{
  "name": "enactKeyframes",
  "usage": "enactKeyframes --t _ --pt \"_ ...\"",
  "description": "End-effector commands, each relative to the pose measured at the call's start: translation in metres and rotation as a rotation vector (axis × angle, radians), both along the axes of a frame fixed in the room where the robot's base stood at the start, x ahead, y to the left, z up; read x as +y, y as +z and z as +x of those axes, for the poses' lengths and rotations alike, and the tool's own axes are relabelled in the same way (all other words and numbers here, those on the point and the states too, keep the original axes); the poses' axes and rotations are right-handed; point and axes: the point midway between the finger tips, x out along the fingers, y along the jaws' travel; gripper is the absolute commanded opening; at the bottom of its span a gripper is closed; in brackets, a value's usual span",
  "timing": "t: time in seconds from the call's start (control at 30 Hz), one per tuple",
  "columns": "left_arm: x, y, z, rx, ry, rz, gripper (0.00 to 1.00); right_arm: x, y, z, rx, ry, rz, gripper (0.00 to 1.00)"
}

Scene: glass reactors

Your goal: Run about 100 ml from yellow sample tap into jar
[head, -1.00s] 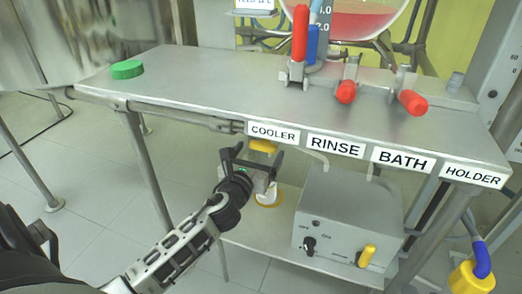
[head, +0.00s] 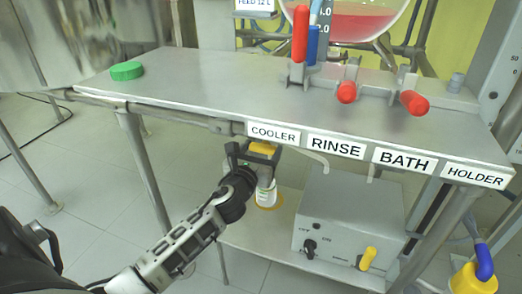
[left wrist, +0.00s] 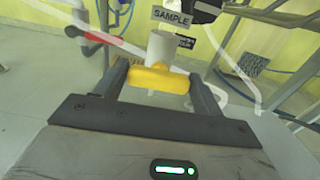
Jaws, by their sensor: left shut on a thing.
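The yellow sample tap handle (head: 263,148) sits under the front edge of the bench, below the COOLER label. It also shows in the left wrist view (left wrist: 160,79), lying crosswise under a pale grey stem with a SAMPLE label. My left gripper (head: 252,152) is shut on the yellow handle, with one finger at each end. The jar (head: 266,194), pale with a yellowish base, stands upright on the lower shelf below the tap, partly hidden by my gripper. Its fill level cannot be told. My right gripper is not in view.
A grey control box (head: 345,224) with a black knob and a yellow knob stands on the lower shelf, right of the jar. Red-handled valves (head: 347,92) and a green cap (head: 127,71) are on the bench top (head: 210,95). A glass vessel (head: 360,20) holds pink liquid.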

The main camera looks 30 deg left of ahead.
Motion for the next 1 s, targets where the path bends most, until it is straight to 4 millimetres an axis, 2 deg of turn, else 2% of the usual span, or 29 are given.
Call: enactKeyframes --t 0.27,1.0 --pt "0.000 0.001 0.000 -0.030 0.000 -0.120 0.46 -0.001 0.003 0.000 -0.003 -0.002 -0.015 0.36" --pt "0.003 -0.001 -0.001 -0.166 0.001 -0.688 0.46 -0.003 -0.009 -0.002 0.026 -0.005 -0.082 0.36"
